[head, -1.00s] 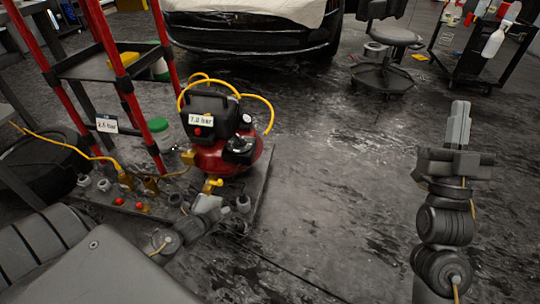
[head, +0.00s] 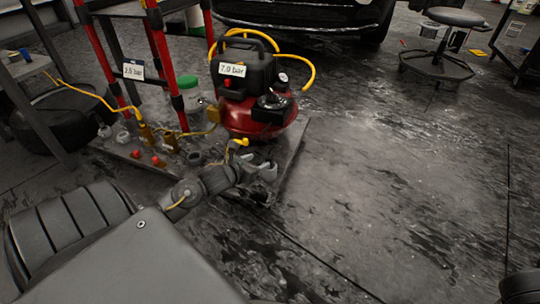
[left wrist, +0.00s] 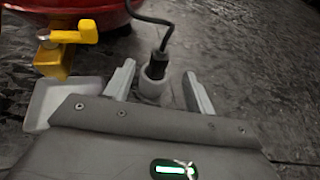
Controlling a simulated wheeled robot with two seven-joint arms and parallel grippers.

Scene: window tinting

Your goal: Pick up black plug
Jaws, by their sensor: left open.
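The black plug (left wrist: 156,66) stands upright in a light grey round holder (left wrist: 154,86) in the left wrist view, with a black cable rising from its top. My left gripper (left wrist: 160,72) is open, with one finger on each side of the plug and holder and a gap on both sides. In the head view my left gripper (head: 262,168) is low at the front of the red compressor (head: 255,110); I cannot make out the plug there.
A yellow valve handle (left wrist: 75,36) is close to the left finger in the left wrist view. The compressor stands on a low board (head: 292,150) with several fittings and two red knobs. A red-posted rack (head: 165,60) stands behind.

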